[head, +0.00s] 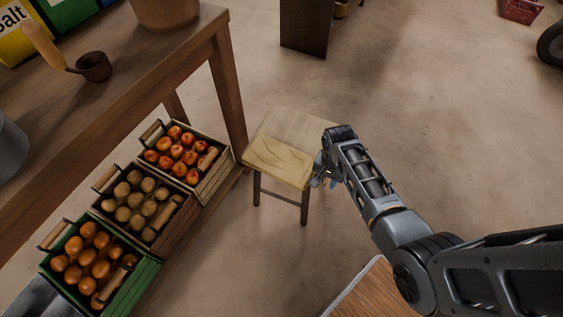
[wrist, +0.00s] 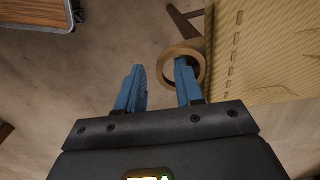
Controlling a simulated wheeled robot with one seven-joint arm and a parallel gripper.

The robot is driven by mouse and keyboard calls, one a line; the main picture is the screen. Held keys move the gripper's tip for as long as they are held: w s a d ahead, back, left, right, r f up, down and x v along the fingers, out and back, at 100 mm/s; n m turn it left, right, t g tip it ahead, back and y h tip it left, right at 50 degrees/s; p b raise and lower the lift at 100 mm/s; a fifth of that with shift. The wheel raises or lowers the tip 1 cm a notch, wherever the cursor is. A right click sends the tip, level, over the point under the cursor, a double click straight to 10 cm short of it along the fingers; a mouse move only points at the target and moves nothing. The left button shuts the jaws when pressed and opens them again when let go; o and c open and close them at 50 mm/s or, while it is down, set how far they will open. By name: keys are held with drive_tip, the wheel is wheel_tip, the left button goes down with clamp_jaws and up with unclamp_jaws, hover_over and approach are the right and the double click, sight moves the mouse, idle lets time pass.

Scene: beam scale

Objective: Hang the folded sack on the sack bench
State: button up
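The folded sack (head: 277,161) is a flat, straw-yellow bundle lying on the front part of a small wooden stool (head: 296,122). In the wrist view the sack (wrist: 265,50) fills the upper right, with a stitched edge. A tan ring (wrist: 166,53) shows at that edge; whether it is fixed to the sack is hard to tell. My gripper (head: 319,179) is beside the sack's right edge. In the wrist view my gripper (wrist: 160,65) has two blue fingers apart. The right finger overlaps the ring's opening, and the left finger is outside it. I cannot tell which piece is the sack bench.
A long wooden table (head: 150,65) stands at left. Crates of apples (head: 186,150), brown potatoes or similar (head: 140,200) and orange produce (head: 95,262) stand below it. A wood-topped surface (head: 362,292) is at the bottom.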

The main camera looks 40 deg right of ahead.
drive_tip(key=shift+c, duration=0.3)
clamp_jaws()
drive_tip(key=shift+r, duration=0.1)
